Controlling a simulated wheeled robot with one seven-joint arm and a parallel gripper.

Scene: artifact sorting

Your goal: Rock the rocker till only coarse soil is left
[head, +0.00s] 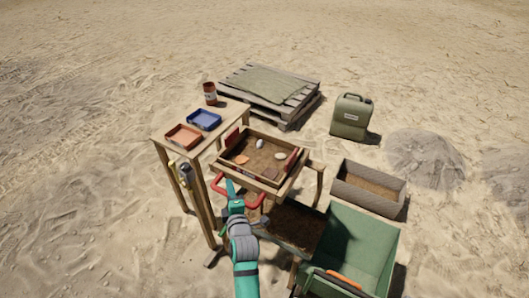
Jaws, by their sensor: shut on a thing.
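The rocker is a wooden sieve box (293,182) on a wooden stand in the middle of the head view. Brown soil (262,158) covers its floor, with a white piece (259,143), a pale round piece (280,156) and an orange-brown piece (242,160) lying on it. How coarse the soil is cannot be told at this size. A red handle (256,203) sticks out at the box's near left side. My gripper (231,189) is at the left part of this handle and shut on it. My arm hides a little of the stand below.
A green bin (372,236) and a trough (368,195) stand at right. A jerrycan (351,117) and a pallet (240,92) stand behind.

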